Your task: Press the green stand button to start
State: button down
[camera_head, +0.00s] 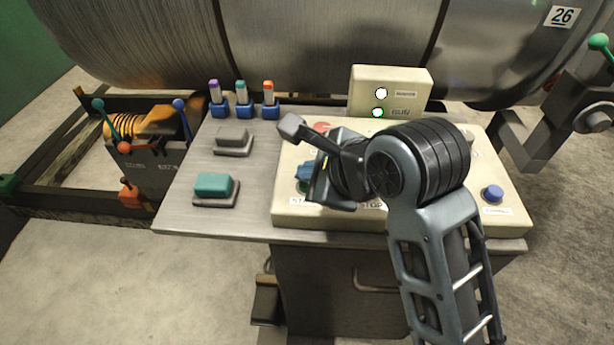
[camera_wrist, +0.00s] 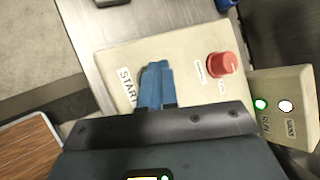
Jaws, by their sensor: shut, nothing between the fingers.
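The cream control panel (camera_head: 420,222) sits on the grey desk. The green start button (camera_head: 302,187) shows only as a sliver in the head view, above the partly covered START label (camera_head: 299,201).
A red knob (camera_wrist: 221,65) stands on the panel beside my fingers. The indicator box (camera_head: 362,88) behind has a white and a green lamp, both bright. A blue button (camera_head: 492,193) is at the right. A teal block (camera_head: 213,184) and three markers (camera_head: 241,94) occupy the desk's left.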

jog(key=shift+r, duration=0.1)
jog(key=shift+r+p, duration=0.8)
jog(key=shift+p, duration=0.55)
notch_tip(320, 180, up, 5)
jog(key=p, duration=0.6)
jog(key=shift+p, duration=0.3)
